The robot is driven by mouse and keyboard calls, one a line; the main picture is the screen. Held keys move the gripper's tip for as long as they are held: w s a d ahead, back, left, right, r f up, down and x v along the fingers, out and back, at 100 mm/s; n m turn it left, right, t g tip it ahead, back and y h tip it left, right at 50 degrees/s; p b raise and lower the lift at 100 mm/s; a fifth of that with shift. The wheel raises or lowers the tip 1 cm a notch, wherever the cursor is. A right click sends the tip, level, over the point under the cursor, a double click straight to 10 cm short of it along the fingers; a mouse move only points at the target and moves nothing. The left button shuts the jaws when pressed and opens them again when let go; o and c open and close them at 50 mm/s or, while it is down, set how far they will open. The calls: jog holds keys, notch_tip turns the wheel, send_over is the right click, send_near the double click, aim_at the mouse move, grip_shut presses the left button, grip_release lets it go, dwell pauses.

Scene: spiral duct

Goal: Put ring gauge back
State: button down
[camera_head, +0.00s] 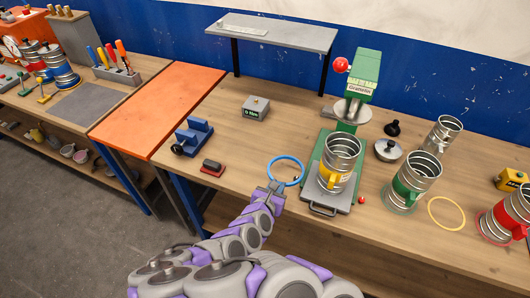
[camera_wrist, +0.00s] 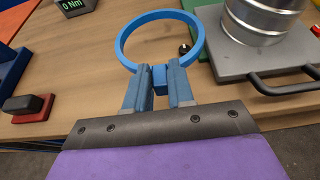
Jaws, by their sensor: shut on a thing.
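The ring gauge is a blue ring with a small tab (camera_head: 272,169). In the wrist view the blue ring (camera_wrist: 122,37) stands out ahead of my gripper (camera_wrist: 159,82). The two fingers are shut on its tab, and the ring itself is in front of the fingertips. In the head view my gripper (camera_head: 275,188) holds the ring near the front of the wooden bench, left of the green press. I cannot tell how high the ring is above the bench top.
The green press (camera_head: 347,105) with a yellow-handled metal duct piece (camera_head: 340,160) stands right of the ring. A blue vise (camera_head: 193,137), a red-black block (camera_head: 212,167) and a grey "Nm" box (camera_head: 256,108) lie left and behind. A yellow ring (camera_head: 430,210) lies flat at right.

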jog(key=shift+w+a+f+b, duration=0.25)
jog(key=shift+w+a+b, duration=0.1)
jog(key=shift+b, duration=0.25)
jog(key=b, duration=0.2)
send_over(256, 168)
jog(key=s, duration=0.1)
jog(key=shift+s+d+f, duration=0.15)
jog(key=shift+s+f, duration=0.05)
jog(key=shift+f, duration=0.35)
jog(key=shift+w, duration=0.55)
jog(key=shift+w+f, duration=0.1)
jog(key=shift+f, duration=0.05)
notch_tip(256, 168, down, 3)
jog(key=shift+f+b, duration=0.15)
jog(key=shift+b, duration=0.45)
jog(key=shift+a, duration=0.2)
jog(key=c, duration=1)
grip_release()
jog(key=shift+o, duration=0.2)
